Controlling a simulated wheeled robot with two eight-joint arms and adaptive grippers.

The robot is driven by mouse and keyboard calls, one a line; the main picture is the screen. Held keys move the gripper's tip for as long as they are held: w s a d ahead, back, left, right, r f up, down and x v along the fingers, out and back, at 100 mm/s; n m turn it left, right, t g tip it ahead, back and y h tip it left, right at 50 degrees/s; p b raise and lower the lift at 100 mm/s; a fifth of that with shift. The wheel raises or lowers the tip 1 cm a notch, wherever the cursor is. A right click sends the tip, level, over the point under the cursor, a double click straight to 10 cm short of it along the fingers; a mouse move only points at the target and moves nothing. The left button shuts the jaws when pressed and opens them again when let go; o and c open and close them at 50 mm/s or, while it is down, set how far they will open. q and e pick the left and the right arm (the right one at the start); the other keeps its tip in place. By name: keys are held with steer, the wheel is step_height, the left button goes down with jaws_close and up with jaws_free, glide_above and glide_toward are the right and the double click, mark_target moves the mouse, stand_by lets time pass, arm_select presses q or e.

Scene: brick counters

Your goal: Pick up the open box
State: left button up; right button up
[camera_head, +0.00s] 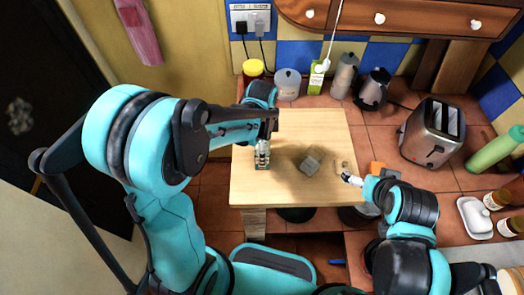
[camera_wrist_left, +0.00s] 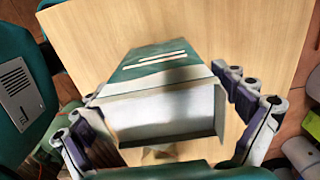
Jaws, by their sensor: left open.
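The open box (camera_wrist_left: 160,110) is in the middle of the left wrist view. It has a dark green side with pale stripes and a whitish open end with a grey inside. My left gripper (camera_wrist_left: 172,130) is open, with one finger on each side of the box; I cannot tell whether they touch it. In the head view my left gripper (camera_head: 262,154) is over the left part of the wooden table and mostly hides the box. My right gripper (camera_head: 346,178) is at the table's right edge, too small to tell open or shut.
A greyish block-like thing (camera_head: 311,160) stands mid-table (camera_head: 290,190). A yellow-lidded jar (camera_head: 253,68), a grey canister (camera_head: 288,85) and a kettle (camera_head: 374,90) line the back. A toaster (camera_head: 433,132) stands at the right. The table's front is clear.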

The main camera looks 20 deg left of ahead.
arm_select(q)
steer(key=c, duration=1.6)
step_height(320, 180, up, 10)
steer(key=p, duration=0.3)
steer(key=shift+c, duration=0.2)
